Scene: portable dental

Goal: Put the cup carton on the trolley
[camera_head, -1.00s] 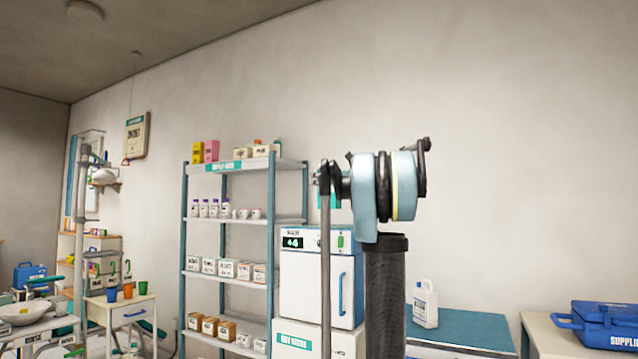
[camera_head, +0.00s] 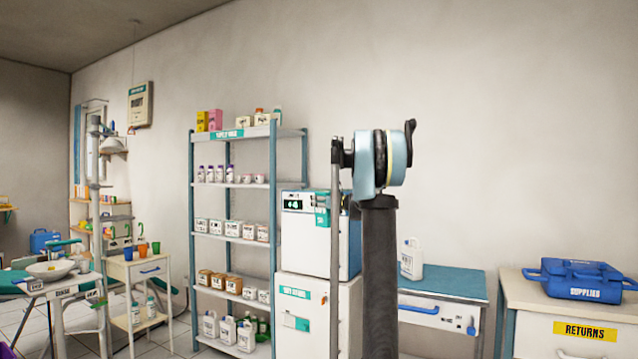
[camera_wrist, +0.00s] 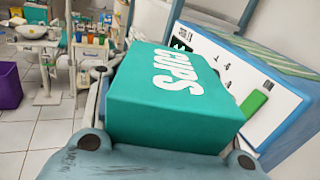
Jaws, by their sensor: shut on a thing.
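The cup carton (camera_wrist: 170,95) is a teal box marked "CUPS" in white. It fills the middle of the wrist view. My gripper (camera_wrist: 166,152) is shut on it, with a grey-blue finger at each side of its near end. A small white trolley-like unit (camera_head: 119,271) with a drawer and a lower shelf stands at the left. Orange and green cups (camera_head: 142,250) are on its top. I cannot tell for sure that it is the trolley.
A supply shelf (camera_head: 273,235) and a white sterilizer-like cabinet (camera_head: 303,250) stand behind my arm. At the right are a blue-topped table (camera_head: 455,283) with a white jug (camera_head: 411,260) and a returns cabinet (camera_head: 530,325) bearing a blue case (camera_head: 580,279). A purple bin (camera_wrist: 9,85) stands on open tiled floor.

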